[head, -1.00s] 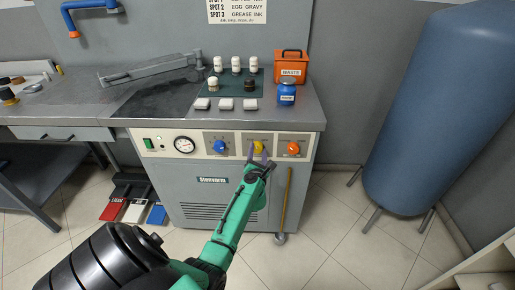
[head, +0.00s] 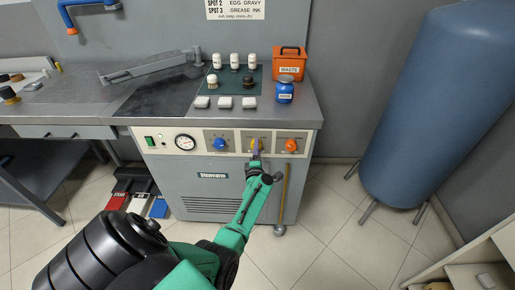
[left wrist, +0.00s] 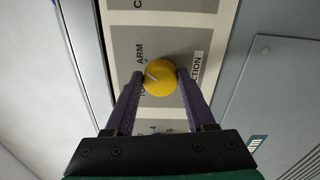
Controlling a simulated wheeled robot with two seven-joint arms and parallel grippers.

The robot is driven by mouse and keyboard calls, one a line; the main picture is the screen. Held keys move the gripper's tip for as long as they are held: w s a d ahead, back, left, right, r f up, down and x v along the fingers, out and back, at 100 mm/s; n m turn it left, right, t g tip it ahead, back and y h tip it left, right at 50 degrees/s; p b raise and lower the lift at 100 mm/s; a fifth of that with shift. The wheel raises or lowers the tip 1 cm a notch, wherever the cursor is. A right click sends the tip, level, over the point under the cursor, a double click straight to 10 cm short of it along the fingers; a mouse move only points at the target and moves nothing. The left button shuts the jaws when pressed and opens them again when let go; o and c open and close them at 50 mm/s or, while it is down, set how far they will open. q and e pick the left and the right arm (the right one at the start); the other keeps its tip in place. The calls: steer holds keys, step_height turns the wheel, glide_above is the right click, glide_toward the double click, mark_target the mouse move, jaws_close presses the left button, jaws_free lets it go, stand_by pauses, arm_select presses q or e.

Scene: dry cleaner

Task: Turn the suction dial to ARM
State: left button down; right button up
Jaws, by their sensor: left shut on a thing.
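The word ARM (left wrist: 140,52) is printed beside the dial, with another, partly covered label below ARM and a SUCTION label on the other side. My left gripper (head: 256,153) is shut on the dial, one fingertip at each side (left wrist: 160,75). Exactly where the pointer aims is hard to tell. My right gripper is out of view.
A blue knob (head: 219,144) is left of the yellow dial and an orange knob (head: 291,145) is right of it. A gauge (head: 185,142) and a green switch (head: 150,141) are further left. Bottles and an orange waste box (head: 290,66) stand on the top.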

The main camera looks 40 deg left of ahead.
arm_select(q)
steer(key=shift+a+r+m, duration=0.1)
steer(key=shift+a+m, duration=0.05)
steer(key=shift+m, duration=0.45)
steer(key=shift+c, duration=1.2)
jaws_free()
steer(key=shift+a, duration=0.1)
steer(key=p+v, duration=0.6)
steer(key=v, duration=0.8)
steer(key=shift+s+d, duration=0.15)
steer(key=shift+d, duration=0.1)
